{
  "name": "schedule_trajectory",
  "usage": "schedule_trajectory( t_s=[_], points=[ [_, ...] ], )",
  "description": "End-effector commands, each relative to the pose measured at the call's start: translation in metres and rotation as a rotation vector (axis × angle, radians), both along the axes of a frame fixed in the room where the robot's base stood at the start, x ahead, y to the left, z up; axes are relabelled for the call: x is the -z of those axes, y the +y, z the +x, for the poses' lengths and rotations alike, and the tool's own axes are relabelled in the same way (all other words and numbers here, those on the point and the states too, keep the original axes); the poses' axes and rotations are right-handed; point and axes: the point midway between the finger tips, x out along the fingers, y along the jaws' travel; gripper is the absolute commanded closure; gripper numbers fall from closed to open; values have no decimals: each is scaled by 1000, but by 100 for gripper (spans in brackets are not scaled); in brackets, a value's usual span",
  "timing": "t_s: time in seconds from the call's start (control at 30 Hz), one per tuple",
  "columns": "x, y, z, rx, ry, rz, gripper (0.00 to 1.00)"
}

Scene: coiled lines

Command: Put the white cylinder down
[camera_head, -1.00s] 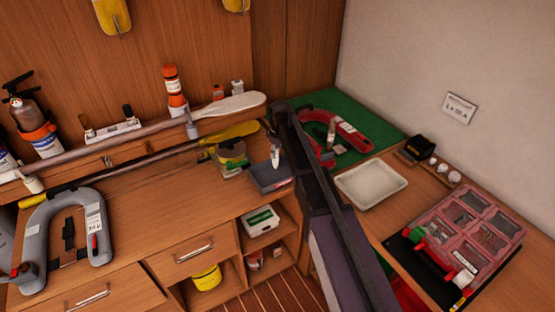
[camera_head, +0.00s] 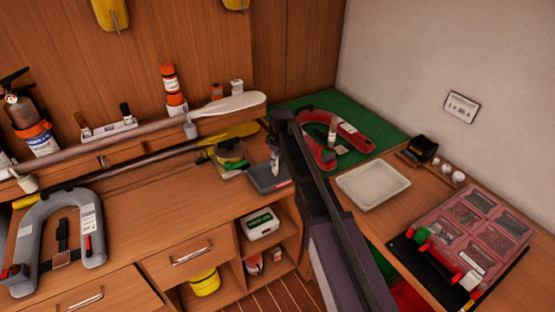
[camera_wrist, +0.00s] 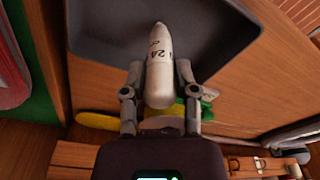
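The white cylinder (camera_wrist: 160,62) has a pointed tip and dark printed marks. In the wrist view it lies between the two fingers of my gripper (camera_wrist: 158,78), which are shut on it from both sides. A dark grey tray (camera_wrist: 225,62) shows behind its tip. In the head view the white cylinder (camera_head: 275,161) is a small pale shape hanging tip down just above or inside the dark grey tray (camera_head: 268,186); I cannot tell whether it touches the bottom. My gripper (camera_head: 273,150) is small there and partly hidden by my arm.
A white tray (camera_head: 372,186), a green mat (camera_head: 385,133) with a red horseshoe-shaped float (camera_head: 349,137) and a pink compartment box (camera_head: 472,240) lie to the right.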

Motion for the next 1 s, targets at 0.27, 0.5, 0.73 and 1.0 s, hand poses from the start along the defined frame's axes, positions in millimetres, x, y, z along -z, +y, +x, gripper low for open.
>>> schedule_trajectory(
  t_s=[0.27, 0.5, 0.73, 1.0],
  points=[
    [0, 0, 0, 0, 0, 0, 31],
    [-1, 0, 0, 0, 0, 0, 31],
    [-9, -1, 0, 1, 0, 0, 31],
    [-29, -3, -1, 1, 0, 0, 31]
  ],
)
